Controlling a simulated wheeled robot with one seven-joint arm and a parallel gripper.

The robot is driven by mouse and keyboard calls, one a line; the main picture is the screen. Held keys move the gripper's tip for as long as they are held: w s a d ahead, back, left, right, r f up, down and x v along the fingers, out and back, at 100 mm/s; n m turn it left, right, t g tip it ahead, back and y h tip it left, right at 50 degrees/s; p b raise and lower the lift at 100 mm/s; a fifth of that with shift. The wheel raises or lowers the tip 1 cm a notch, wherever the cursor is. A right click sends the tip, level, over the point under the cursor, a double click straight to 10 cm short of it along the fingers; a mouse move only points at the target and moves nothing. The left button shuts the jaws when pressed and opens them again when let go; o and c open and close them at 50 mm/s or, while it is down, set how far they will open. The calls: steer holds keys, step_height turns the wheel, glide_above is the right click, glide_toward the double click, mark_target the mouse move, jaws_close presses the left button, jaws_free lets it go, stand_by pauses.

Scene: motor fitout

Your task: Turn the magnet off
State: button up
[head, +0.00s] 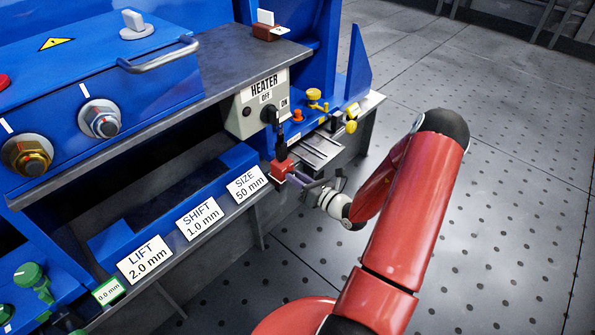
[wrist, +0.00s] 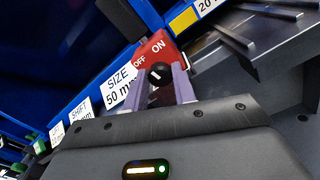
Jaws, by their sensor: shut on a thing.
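The magnet switch is a red block (wrist: 149,62) with white OFF and ON lettering, OFF on the left and ON on the right. It also shows in the head view (head: 280,169), at the right end of the bench edge beside the SIZE plate. A round black knob (wrist: 159,77) with a small white mark sits on its face. My gripper (wrist: 162,78) is shut on this knob, with its two purple fingers on either side. In the head view my gripper (head: 297,180) reaches the red block from the right. I cannot tell which label the mark points at.
The heater box (head: 262,101) with its black knob stands above and behind the switch. Grey metal bars (head: 318,150) and yellow knobs (head: 316,95) lie close to its right. The SIZE plate (head: 246,184) is just left. Open floor (head: 500,200) lies to the right.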

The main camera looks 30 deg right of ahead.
steer(key=m+p, duration=0.4)
steer(key=shift+r+m, duration=0.2)
steer(key=shift+m, duration=0.1)
steer(key=m+p, duration=0.2)
steer(key=m, duration=0.1)
steer(key=m+p, duration=0.1)
steer(key=m, duration=0.1)
steer(key=shift+d+f, duration=0.1)
steer(key=shift+f, duration=0.15)
steer(key=shift+m, duration=0.3)
steer(key=o, duration=1)
steer(key=v, duration=0.7)
steer(key=shift+s+d, duration=0.15)
steer(key=shift+s, duration=0.2)
